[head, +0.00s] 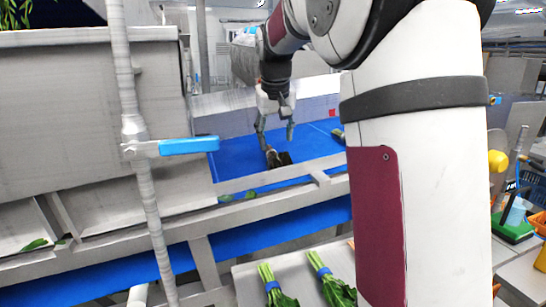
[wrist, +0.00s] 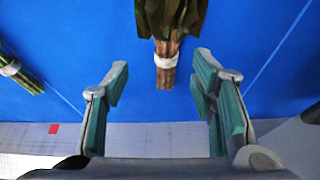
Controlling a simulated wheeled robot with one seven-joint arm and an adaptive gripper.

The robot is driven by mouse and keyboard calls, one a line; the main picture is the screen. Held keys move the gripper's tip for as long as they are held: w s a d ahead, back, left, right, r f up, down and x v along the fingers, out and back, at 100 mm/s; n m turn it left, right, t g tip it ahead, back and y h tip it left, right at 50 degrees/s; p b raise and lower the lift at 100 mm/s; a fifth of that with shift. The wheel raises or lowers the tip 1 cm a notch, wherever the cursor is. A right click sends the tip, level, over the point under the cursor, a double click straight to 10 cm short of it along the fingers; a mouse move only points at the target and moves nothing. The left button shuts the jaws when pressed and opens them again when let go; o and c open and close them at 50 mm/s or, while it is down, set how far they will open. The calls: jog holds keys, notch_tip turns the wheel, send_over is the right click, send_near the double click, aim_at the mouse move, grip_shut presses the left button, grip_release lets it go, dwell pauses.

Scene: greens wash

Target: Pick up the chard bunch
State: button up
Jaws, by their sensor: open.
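The chard bunch (head: 283,159) lies on the blue belt (head: 237,160), below my gripper (head: 276,130) in the head view. It has dark leaves and brownish stems. In the wrist view the chard bunch (wrist: 167,48) sits at the top centre, with a pale band round its stems and the stem ends pointing toward my gripper (wrist: 160,78). The fingers are spread and nothing is between them. The stem ends lie just ahead of the gap, roughly centred. The leaf tips are cut off by the top edge of the wrist view.
Another banded bunch (wrist: 20,72) with green stems lies left in the wrist view. Two blue-banded bunches (head: 272,286) (head: 325,273) lie on a pale surface in front. A metal rail (head: 285,188) edges the belt. A pipe with a blue-handled valve (head: 188,146) stands at left.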

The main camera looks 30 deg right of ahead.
aim_at(273, 152)
jog(key=shift+a+p+x, duration=0.2)
jog(key=shift+p+x, duration=0.15)
jog(key=shift+x, duration=1)
jog(key=shift+a+p+x, duration=0.2)
jog(key=shift+p+x, duration=0.1)
jog(key=shift+x, duration=1.1)
grip_shut()
